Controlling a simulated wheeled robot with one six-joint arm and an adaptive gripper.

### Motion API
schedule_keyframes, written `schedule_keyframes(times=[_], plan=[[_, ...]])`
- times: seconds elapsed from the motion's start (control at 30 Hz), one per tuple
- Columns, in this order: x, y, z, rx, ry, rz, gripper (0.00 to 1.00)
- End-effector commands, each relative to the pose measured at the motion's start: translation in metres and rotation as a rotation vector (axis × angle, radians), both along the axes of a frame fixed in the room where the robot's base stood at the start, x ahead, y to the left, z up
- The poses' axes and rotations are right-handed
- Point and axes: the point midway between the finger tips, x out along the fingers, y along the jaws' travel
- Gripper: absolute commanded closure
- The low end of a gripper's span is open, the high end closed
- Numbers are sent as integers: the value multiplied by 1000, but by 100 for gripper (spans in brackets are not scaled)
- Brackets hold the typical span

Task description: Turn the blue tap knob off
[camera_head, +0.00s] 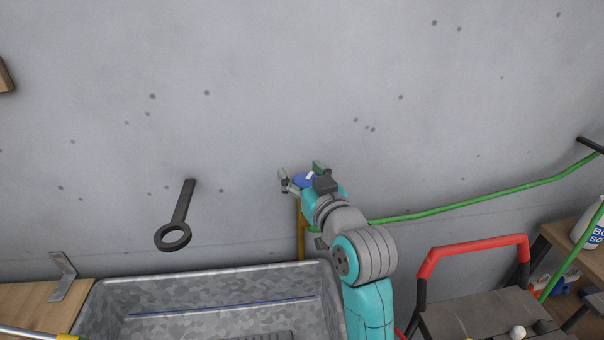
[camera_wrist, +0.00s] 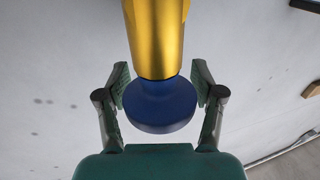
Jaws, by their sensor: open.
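The blue tap knob (camera_wrist: 160,106) is a round disc at the end of a brass-yellow tap body (camera_wrist: 154,38) in the wrist view. My gripper (camera_wrist: 161,86) is open, with one finger on each side of the knob and a visible gap on both sides. In the head view the knob (camera_head: 303,179) shows as a small blue patch between the fingers of my gripper (camera_head: 301,173), with a small white mark beside it. The yellow pipe (camera_head: 301,232) runs down below it. My wrist hides part of the tap there.
A galvanised trough (camera_head: 210,280) stands below, left of my arm. A dark ring-ended bracket (camera_head: 173,236) juts from the grey wall on the left. A green hose (camera_head: 470,203) runs along the wall to the right. A red-framed chair (camera_head: 475,250) stands at lower right.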

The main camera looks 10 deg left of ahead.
Motion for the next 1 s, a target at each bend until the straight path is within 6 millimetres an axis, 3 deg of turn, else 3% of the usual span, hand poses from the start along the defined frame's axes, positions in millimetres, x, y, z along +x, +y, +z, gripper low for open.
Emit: schedule_keyframes(times=[0.1,0.3,1.0], plan=[[0,0,0,0,0,0,33],[0,0,0,0,0,0,80],[-1,-1,-1,-2,2,-101,81]])
